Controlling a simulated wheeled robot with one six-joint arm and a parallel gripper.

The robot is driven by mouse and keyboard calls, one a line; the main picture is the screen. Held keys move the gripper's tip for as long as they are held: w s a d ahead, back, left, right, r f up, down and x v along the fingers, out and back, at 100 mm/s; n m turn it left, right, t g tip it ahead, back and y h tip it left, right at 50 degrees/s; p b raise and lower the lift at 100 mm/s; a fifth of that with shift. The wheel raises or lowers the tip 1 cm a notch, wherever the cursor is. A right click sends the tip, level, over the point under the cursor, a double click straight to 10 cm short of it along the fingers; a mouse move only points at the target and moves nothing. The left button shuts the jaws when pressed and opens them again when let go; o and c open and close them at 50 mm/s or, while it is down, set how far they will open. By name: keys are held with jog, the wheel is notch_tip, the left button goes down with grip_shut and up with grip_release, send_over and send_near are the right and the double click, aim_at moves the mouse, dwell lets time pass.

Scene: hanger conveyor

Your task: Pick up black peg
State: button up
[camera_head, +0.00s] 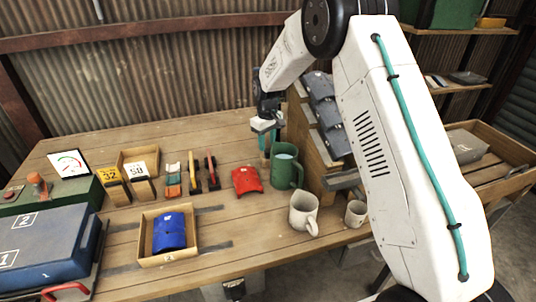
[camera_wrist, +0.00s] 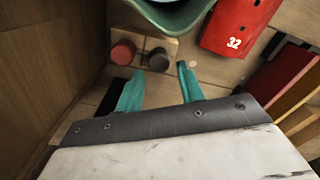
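The black peg, a short dark grey round peg (camera_wrist: 158,60), shows in the wrist view below the green mug's rim. My gripper (camera_wrist: 161,72) has two teal fingers spread apart, with nothing visible between them. The peg lies just beyond the fingertips, roughly in line with the gap, and appears apart from them. A red round peg (camera_wrist: 123,52) stands to its left. In the head view my gripper (camera_head: 267,137) points down behind the green mug, beside the shelf unit; both pegs are hidden there.
The green mug (camera_head: 285,167) stands very close to my gripper. A red curved part (camera_head: 247,181) lies left of it; a white mug (camera_head: 304,212) and small cup (camera_head: 356,213) stand in front. The wooden rack (camera_head: 302,128) bounds the right side. A tray (camera_head: 183,253) holds a blue part.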

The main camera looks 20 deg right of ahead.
aim_at(268, 150)
notch_tip(268, 150, down, 3)
jog(key=shift+d+f, duration=0.1)
jog(key=shift+f, duration=0.05)
jog(key=c, duration=0.7)
